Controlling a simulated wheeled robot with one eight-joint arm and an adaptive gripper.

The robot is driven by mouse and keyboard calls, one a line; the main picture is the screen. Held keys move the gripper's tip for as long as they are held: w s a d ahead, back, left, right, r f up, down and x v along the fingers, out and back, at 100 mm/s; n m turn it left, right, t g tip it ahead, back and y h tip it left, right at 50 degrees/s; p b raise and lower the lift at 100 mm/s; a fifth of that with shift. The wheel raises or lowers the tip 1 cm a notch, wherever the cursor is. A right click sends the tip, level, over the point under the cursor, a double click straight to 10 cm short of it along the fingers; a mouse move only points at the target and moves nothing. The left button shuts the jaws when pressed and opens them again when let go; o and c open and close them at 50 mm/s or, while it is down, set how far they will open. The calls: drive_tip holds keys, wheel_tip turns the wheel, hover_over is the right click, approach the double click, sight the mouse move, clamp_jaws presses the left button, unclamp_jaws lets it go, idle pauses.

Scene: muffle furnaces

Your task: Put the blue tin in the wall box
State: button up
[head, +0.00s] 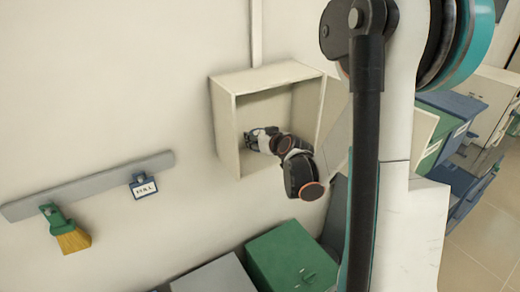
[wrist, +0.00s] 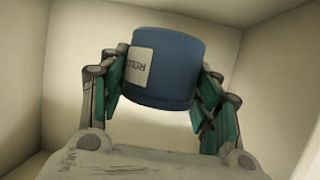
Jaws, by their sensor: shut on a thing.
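The wall box (head: 228,130) is an open cream box on the wall in the head view. My arm reaches into it, and my gripper (head: 252,138) is inside the opening. In the wrist view the blue tin (wrist: 180,55), with a white label, is between the green pads of my gripper (wrist: 163,90). The gripper is shut on the tin. The tin is inside the box, with pale inner walls around it (wrist: 285,70). I cannot tell whether the tin touches the box floor. The tin is not clearly visible in the head view.
A grey wall rail (head: 100,183) holds a green brush with yellow bristles (head: 66,230) and a blue tag (head: 144,186). A green case (head: 290,258) and a grey case (head: 215,275) stand below the box. Blue and green bins (head: 455,115) are at the right.

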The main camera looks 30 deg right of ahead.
drive_tip(key=shift+w+f, duration=0.15)
drive_tip(key=shift+f, duration=2.45)
drive_tip(key=shift+f, duration=0.1)
drive_tip(key=o, duration=1.1)
drive_tip(key=shift+s+r, duration=0.25)
drive_tip(key=shift+s, duration=0.05)
drive_tip(key=v, duration=1.1)
drive_tip(key=shift+s+b, duration=0.3)
drive_tip(key=shift+s, duration=0.05)
drive_tip(key=shift+r, duration=0.1)
